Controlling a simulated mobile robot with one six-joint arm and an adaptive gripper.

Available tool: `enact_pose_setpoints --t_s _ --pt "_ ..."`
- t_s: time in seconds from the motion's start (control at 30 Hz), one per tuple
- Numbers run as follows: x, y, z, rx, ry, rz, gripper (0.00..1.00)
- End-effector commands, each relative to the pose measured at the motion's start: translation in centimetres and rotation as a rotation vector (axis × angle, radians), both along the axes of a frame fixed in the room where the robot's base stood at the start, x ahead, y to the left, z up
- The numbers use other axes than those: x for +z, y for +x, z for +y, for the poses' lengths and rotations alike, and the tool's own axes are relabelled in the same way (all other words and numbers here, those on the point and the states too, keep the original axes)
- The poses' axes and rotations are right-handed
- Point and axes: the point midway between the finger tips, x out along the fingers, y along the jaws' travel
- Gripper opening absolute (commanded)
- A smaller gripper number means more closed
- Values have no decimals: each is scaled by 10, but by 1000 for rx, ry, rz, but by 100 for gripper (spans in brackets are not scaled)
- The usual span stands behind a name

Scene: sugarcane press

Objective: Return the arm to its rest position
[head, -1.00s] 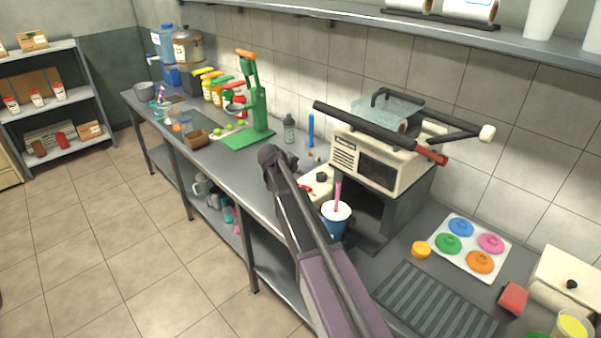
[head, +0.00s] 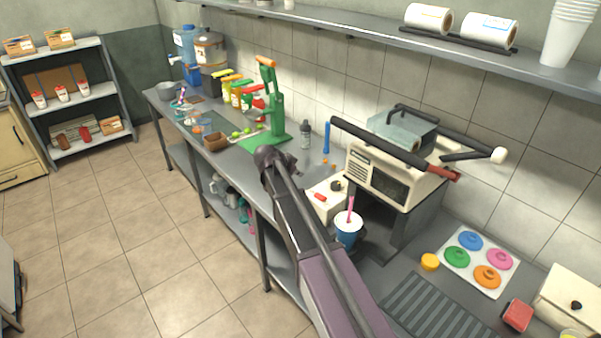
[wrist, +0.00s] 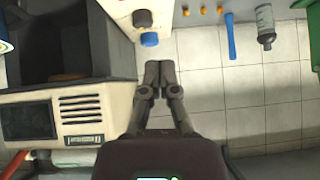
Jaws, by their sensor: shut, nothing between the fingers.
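My gripper (wrist: 158,76) shows in the wrist view with its two dark fingers together and nothing between them. The fingers point over the counter beside the cream press machine (wrist: 75,120), apart from it as far as I can see. In the head view my arm (head: 315,240) reaches up from the bottom edge over the counter (head: 405,265), its dark joint in front of the green hand press (head: 277,112). The gripper itself cannot be made out in the head view.
The cream press machine also shows in the head view (head: 375,185), right of my arm. A blue cup with a straw (head: 348,230) stands close to the arm. A grey bottle (head: 305,135) and blue stick (head: 326,138) stand near the wall. The tiled floor (head: 130,250) at left is clear.

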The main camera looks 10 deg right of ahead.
Motion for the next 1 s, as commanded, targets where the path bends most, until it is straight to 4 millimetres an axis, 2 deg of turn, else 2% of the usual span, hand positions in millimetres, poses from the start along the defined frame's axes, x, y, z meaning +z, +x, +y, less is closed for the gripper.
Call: enact_pose_setpoints --t_s 0.37,0.57,0.77,1.0 --pt "0 -1 0 1 1 3 0" --pt "-5 -20 -6 30 10 59 0" --pt "-18 -65 -19 122 41 204 0" --pt "-35 -139 -31 318 116 423 0"
